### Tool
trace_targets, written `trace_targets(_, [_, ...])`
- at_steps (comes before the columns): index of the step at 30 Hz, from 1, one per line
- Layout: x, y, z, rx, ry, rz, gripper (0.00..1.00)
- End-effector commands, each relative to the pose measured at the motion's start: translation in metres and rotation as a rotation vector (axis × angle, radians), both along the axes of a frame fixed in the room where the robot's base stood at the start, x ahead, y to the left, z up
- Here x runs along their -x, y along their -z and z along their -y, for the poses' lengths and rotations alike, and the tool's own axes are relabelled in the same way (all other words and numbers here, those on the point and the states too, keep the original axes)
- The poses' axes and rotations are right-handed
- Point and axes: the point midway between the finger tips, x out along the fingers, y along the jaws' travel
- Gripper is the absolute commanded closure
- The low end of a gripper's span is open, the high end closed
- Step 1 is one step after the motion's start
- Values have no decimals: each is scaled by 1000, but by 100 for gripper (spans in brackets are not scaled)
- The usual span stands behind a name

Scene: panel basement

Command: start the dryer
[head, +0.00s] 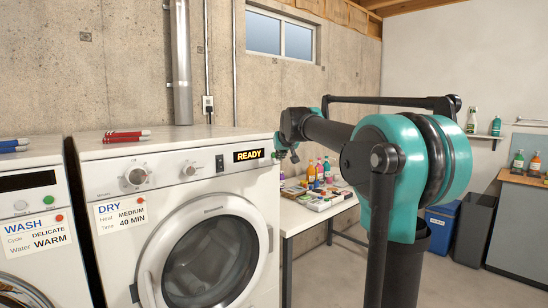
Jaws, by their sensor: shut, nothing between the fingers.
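The white dryer (207,178) stands in the middle left of the head view with its round door (205,262) shut. Its panel has two knobs, a left one (137,176) and a right one (189,170), a dark rocker switch (220,163) and a display (249,155) reading READY. A card (120,214) reads DRY, Heat MEDIUM, Time 40 MIN. My gripper (279,156) is shut and empty at the panel's right end, just right of the display. It covers part of that end; I cannot tell whether it touches the panel.
A washer (42,192) with a WASH card stands left of the dryer. Blue (440,222) and grey (472,230) bins stand at the right.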

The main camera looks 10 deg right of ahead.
Motion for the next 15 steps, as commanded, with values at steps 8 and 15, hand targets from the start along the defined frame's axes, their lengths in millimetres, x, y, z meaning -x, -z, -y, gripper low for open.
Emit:
trace_targets(8, [-4,0,-3,1,-1,0,100])
trace_targets(15, [-7,0,-5,0,0,0,100])
